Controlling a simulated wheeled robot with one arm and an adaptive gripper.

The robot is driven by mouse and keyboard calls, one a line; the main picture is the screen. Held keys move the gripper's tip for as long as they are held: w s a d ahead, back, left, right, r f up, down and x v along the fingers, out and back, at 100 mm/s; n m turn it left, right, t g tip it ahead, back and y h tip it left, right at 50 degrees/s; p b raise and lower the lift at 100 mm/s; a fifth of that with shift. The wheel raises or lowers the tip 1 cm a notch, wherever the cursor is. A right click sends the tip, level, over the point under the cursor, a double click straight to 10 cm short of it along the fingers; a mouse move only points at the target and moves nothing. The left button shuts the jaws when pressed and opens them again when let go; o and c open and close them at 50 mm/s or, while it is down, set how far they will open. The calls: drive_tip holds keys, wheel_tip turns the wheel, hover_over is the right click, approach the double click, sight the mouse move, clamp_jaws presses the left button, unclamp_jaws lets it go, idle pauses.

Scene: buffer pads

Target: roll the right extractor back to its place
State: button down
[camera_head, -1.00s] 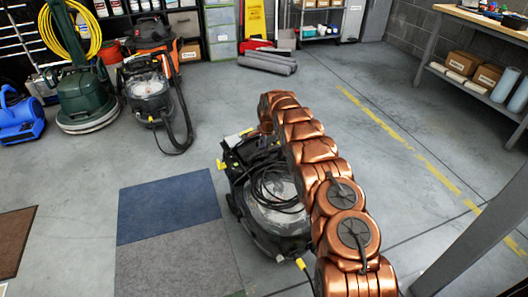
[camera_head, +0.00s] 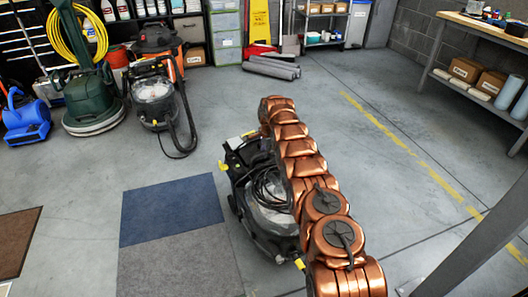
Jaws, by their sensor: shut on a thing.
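The right extractor (camera_head: 268,215), a black machine with a grey tank, coiled black hose and yellow latches, stands upright on the floor just right of the floor mats. My copper-coloured arm reaches over its right side and hides part of it. The far end of my arm is at the extractor's back top edge. My gripper itself is hidden behind the arm links, so its fingers and their hold do not show. Another extractor (camera_head: 155,97), similar and with a black hose, stands at the back left.
A blue mat (camera_head: 172,208) and a grey mat (camera_head: 178,265) lie left of the extractor. A green floor machine (camera_head: 92,105) and blue blower (camera_head: 27,118) stand at back left. Grey rolls (camera_head: 272,68) lie at the back. A workbench (camera_head: 480,40) is at right. The middle floor is clear.

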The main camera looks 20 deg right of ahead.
drive_tip(key=c, duration=1.2)
unclamp_jaws()
drive_tip(key=shift+c, duration=0.2)
drive_tip(key=o, duration=0.3)
drive_tip(key=shift+d, duration=0.15)
wheel_tip(320, 180, up, 12)
drive_tip(key=s, duration=0.2)
drive_tip(key=shift+s+d+f, duration=0.15)
drive_tip(key=shift+s, duration=0.05)
